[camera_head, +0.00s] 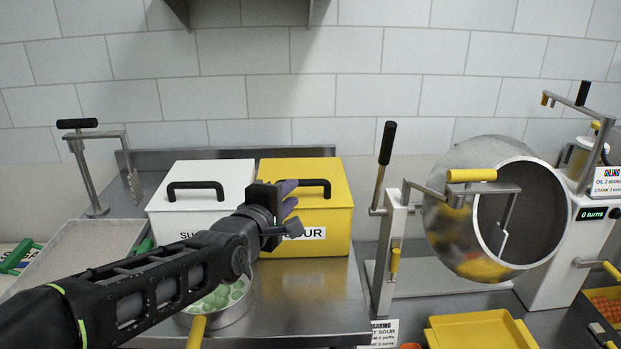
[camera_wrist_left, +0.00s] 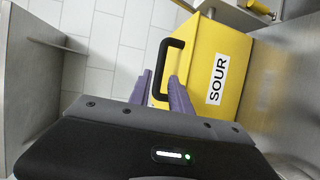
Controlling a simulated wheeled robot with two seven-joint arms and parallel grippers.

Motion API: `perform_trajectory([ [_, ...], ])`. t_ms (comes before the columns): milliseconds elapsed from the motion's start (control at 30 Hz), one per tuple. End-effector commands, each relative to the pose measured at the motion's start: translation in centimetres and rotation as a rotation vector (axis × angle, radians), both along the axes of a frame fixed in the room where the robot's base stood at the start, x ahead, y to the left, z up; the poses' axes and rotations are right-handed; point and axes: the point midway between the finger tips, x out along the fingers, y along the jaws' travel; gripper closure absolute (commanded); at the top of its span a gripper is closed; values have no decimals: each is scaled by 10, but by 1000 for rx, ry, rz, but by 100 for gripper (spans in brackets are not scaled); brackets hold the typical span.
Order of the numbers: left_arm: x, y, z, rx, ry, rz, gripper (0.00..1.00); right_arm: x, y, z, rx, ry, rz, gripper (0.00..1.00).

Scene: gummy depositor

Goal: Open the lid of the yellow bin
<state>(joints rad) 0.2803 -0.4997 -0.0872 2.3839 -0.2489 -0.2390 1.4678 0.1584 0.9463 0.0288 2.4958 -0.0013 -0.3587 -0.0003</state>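The yellow bin (camera_head: 335,222) stands on the steel counter with its lid (camera_head: 300,167) down. A black bar handle (camera_head: 318,183) sits on the lid. It also shows in the left wrist view (camera_wrist_left: 165,62), beside the bin's SOUR label (camera_wrist_left: 218,79). My left gripper (camera_head: 289,188) is at the left end of this handle and hides part of it and of the label. In the left wrist view its purple fingers (camera_wrist_left: 160,76) are apart, with the near end of the handle showing between them. I cannot tell if they touch it. My right gripper is not in view.
A white bin (camera_head: 195,200) with a black handle stands close on the left. A bowl of green pieces (camera_head: 222,300) is in front, partly under my left arm. A lever stand (camera_head: 392,240) and a steel drum (camera_head: 470,225) stand to the right.

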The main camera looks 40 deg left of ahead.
Motion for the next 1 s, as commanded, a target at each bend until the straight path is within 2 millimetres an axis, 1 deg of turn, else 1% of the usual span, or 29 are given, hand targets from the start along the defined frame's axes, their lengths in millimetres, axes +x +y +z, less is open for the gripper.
perform_trajectory([
  [167,0,0,0,-46,-11,8,76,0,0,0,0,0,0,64],
  [433,1,0,0,-45,-11,8,76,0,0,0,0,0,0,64],
  [567,5,2,-1,-44,-10,9,76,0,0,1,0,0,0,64],
  [667,14,4,-3,-44,-8,9,76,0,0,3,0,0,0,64],
  [1000,61,16,-11,-45,-8,8,76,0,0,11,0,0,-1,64],
])
